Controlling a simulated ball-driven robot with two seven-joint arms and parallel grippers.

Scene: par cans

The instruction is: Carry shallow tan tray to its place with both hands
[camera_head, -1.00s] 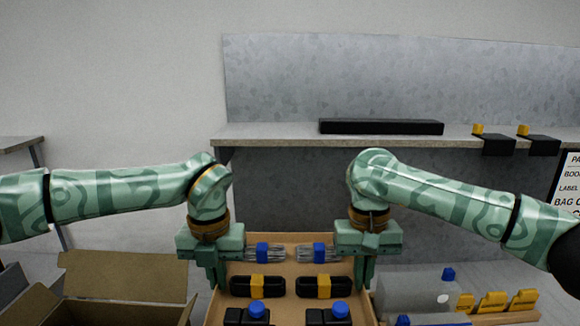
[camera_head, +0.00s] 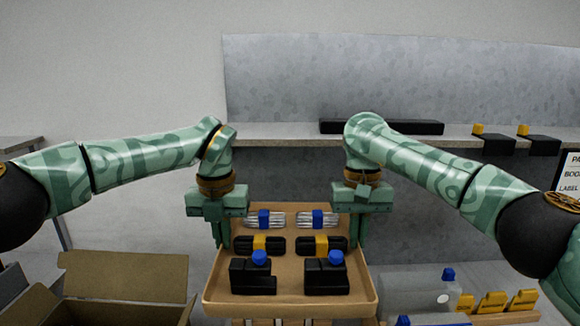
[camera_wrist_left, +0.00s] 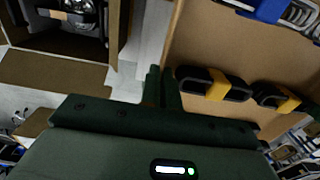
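The shallow tan tray (camera_head: 290,297) is in the middle of the head view, between my two arms. It holds two clear ribbed pieces with blue bands, two black pieces with yellow bands and two black blocks with blue knobs. My left gripper (camera_head: 221,236) is shut on the tray's left wall. The left wrist view shows its fingers (camera_wrist_left: 162,88) close together at that wall, beside the tray floor (camera_wrist_left: 215,45). My right gripper (camera_head: 357,232) is at the right wall and appears shut on it; its fingertips are partly hidden. The tray looks about level.
A grey shelf (camera_head: 290,136) with a long black bar (camera_head: 345,127) runs behind the tray. An open cardboard box (camera_head: 120,280) stands at the lower left. A clear container (camera_head: 415,292) and yellow pieces (camera_head: 492,302) lie at the lower right.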

